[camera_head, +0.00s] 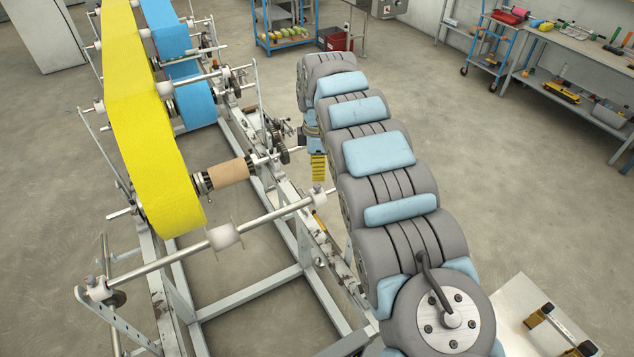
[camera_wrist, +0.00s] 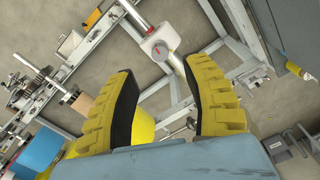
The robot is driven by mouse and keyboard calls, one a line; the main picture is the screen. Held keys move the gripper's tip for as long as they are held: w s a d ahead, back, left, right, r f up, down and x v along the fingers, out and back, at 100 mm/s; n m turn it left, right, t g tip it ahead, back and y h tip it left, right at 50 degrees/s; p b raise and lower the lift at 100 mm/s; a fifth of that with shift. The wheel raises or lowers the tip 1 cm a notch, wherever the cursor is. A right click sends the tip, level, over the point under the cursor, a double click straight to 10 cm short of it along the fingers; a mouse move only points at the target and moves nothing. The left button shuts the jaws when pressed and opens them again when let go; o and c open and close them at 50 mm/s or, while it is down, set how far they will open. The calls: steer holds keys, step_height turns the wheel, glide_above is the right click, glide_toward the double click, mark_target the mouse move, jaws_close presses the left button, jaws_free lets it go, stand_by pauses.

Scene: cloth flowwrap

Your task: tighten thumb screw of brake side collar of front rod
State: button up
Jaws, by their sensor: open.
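The front rod (camera_head: 165,261) crosses the near end of the machine frame in the head view, with a white collar (camera_head: 224,238) near its middle and a white piece (camera_head: 319,197) near its right end. In the wrist view, a rod (camera_wrist: 139,14) carries a white collar (camera_wrist: 160,42) with a small red mark, just beyond my fingertips. I cannot tell which collar is the brake side one, and no thumb screw shows clearly. My gripper (camera_wrist: 166,70) is open, with nothing between its yellow fingers. In the head view its yellow finger (camera_head: 318,168) shows beside the frame, partly hidden by my arm.
A yellow roll (camera_head: 145,130), a blue roll (camera_head: 180,65) and a cardboard core (camera_head: 228,172) sit on the machine. Frame rails (camera_head: 250,290) and rods lie close around my gripper. A workbench (camera_head: 575,65) stands at the right. The floor between is clear.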

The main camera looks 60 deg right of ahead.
mark_target(317, 186)
steer(key=shift+f+p, duration=0.4)
steer(key=shift+f, duration=2.8)
jaws_close()
